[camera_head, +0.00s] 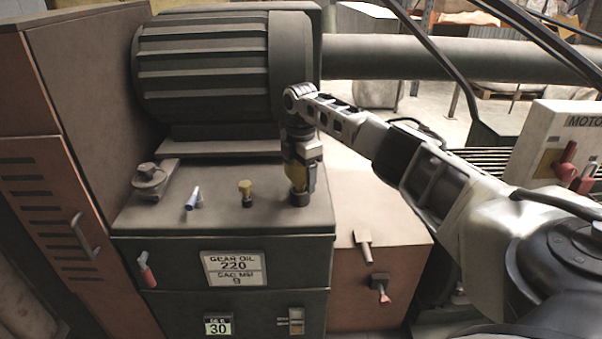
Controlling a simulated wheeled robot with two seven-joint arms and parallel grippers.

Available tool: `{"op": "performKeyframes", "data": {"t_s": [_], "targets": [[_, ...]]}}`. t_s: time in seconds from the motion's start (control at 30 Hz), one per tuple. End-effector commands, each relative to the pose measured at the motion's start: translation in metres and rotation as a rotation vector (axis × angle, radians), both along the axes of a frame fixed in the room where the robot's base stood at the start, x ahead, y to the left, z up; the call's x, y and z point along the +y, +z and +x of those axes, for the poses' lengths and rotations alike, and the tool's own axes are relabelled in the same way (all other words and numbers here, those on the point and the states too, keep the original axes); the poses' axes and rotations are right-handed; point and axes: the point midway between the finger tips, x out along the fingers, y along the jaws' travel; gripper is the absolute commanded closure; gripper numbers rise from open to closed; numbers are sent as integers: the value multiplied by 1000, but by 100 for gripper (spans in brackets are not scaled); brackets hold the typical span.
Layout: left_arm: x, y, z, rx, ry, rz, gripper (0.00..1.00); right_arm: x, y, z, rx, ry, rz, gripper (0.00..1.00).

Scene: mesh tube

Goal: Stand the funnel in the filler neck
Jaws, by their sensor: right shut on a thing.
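My right gripper (303,162) points down over the top of the dark gear-oil tank (225,220), near its right end. It is shut on a yellow thing, which looks like the funnel (292,172) and is partly hidden by the fingers. Directly below is a short dark round neck (299,199) on the tank top. The funnel's lower end is at or just above this neck; I cannot tell whether it is inside. My left gripper is not in view.
A yellow-topped plug (245,188), a blue-and-white piece (192,198) and a grey cap (149,178) stand on the tank top. A ribbed motor (205,70) rises behind. An orange cabinet (60,170) stands left; a control box (568,150) stands right.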

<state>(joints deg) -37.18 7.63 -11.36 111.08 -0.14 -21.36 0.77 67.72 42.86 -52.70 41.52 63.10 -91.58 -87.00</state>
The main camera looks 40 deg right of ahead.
Motion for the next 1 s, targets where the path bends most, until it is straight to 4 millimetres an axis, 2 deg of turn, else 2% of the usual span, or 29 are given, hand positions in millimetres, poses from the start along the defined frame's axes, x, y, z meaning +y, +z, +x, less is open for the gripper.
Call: {"op": "performKeyframes", "data": {"t_s": [0.77, 0.8, 0.87, 0.9, 1.0], "targets": [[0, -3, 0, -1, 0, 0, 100, 0, -10, 0, 0, 0, 1, 53], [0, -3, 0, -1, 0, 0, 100, 0, -10, 0, 0, 0, 1, 27], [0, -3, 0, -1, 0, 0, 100, 0, -9, 0, 0, 0, 0, 10], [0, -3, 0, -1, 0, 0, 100, 0, -9, 0, 0, 0, 0, 4], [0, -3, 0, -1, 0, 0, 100, 0, -9, 0, 0, 0, 0, 4]]}}
